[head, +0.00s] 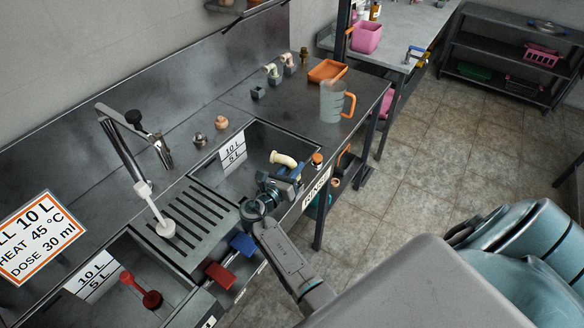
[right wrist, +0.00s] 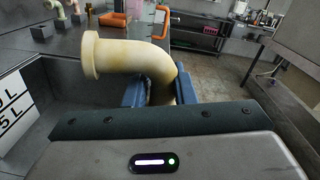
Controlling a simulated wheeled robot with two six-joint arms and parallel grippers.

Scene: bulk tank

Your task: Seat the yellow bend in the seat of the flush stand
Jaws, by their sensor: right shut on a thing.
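The yellow bend (head: 284,158) is a pale yellow curved pipe piece with a flanged end. My right gripper (head: 291,173) is shut on it, above the right-hand basin. In the right wrist view the bend (right wrist: 128,56) stands up between the blue fingers, its flanged end pointing left; its lower end is hidden by the gripper. On the counter behind the basin is a small dark block (head: 258,92) with nothing on it, seemingly a stand. Two similar blocks beside it carry a cream bend (head: 271,70) and a pinkish bend (head: 289,60). The held bend is apart from these. My left gripper is not in view.
An orange tray (head: 326,71) and a clear jug (head: 333,101) with an orange handle stand right of the blocks. A tap (head: 130,145) and slotted drainer (head: 190,222) lie left. Two small knobs stand behind the basin. A small orange-capped bottle (head: 317,160) is near the front edge.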

